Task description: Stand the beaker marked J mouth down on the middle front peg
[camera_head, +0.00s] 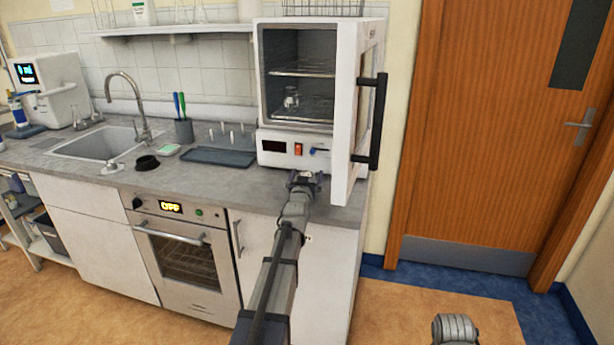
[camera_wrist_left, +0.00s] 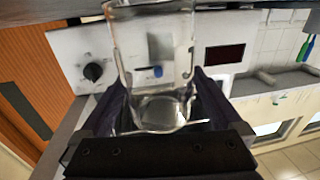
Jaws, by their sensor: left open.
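My left gripper (camera_head: 303,180) is open, low in front of the white cabinet (camera_head: 273,148) near the counter's edge. In the left wrist view a clear glass beaker (camera_wrist_left: 152,45) stands in front of and between the open fingers (camera_wrist_left: 165,105). I cannot tell whether they touch it, and no letter is readable. Another glass vessel (camera_head: 291,97) stands on a wire shelf inside the cabinet. A dark tray (camera_head: 218,157) with several upright pale pegs (camera_head: 232,138) lies on the counter left of the cabinet, and the pegs look bare.
The cabinet door (camera_head: 360,110) stands open toward the front right. The counter (camera_head: 225,182) in front of the tray is clear.

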